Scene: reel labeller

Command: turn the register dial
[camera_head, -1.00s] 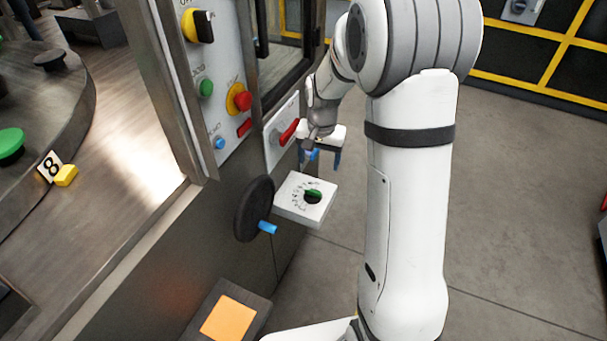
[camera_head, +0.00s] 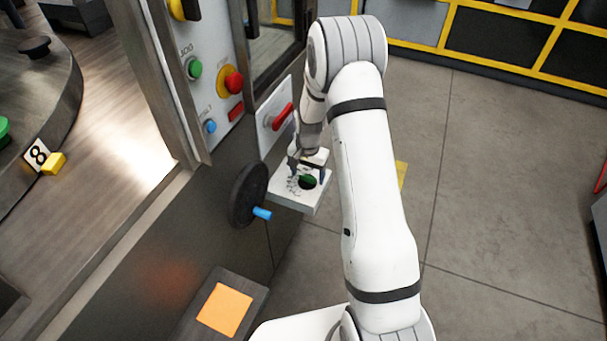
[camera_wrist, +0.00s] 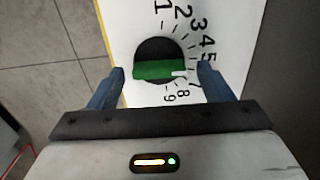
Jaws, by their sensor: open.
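The register dial is a dark round knob with a green grip bar (camera_wrist: 160,69), on a white plate (camera_wrist: 232,30) with printed numbers around it. In the wrist view the bar lies crosswise, and its white mark points right, between the 5 and the 7. My gripper (camera_wrist: 160,76) is open, with one blue finger on each side of the dial and gaps showing between fingers and bar. In the head view the dial (camera_head: 308,181) sits on a white box (camera_head: 297,199) on the machine's side, and my gripper (camera_head: 306,168) is just over it, partly hiding it.
A black handwheel (camera_head: 247,195) with a blue handle (camera_head: 262,213) stands left of the dial. A red lever (camera_head: 283,116) is on the panel above it. An orange pad (camera_head: 225,309) sits lower down. Open floor (camera_head: 480,190) lies to the right.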

